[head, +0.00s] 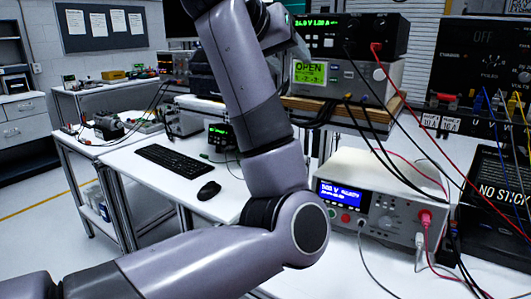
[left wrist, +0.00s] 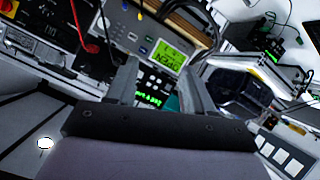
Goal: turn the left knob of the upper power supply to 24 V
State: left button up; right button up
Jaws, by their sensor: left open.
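The upper power supply (head: 345,35) is a black box with a green digit display at the top of the head view; I cannot read its first figures surely. Its left knob is not visible, and my left wrist and hand cover the area at its left end. My left gripper (head: 299,47) is at that left end, mostly hidden by my arm. In the left wrist view its two fingers (left wrist: 156,88) are apart, with the supply's green digits (left wrist: 150,98) showing between them. I cannot tell whether they touch a knob. My right gripper is not in view.
A grey meter (head: 345,77) reading OPEN sits under the supply on a wooden shelf. Red and black cables hang in front. A white instrument (head: 375,200) with a blue display stands on the bench below. A keyboard (head: 187,161) and mouse (head: 209,190) lie on a white table.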

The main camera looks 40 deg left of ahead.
pick_arm(q)
notch_tip(320, 180, down, 19)
jog(key=a+g+y, duration=0.1)
jog(key=a+g, duration=0.1)
jog(key=shift+s+r+y, duration=0.15)
jog(key=shift+s+y, duration=0.1)
jog(key=shift+y, duration=0.15)
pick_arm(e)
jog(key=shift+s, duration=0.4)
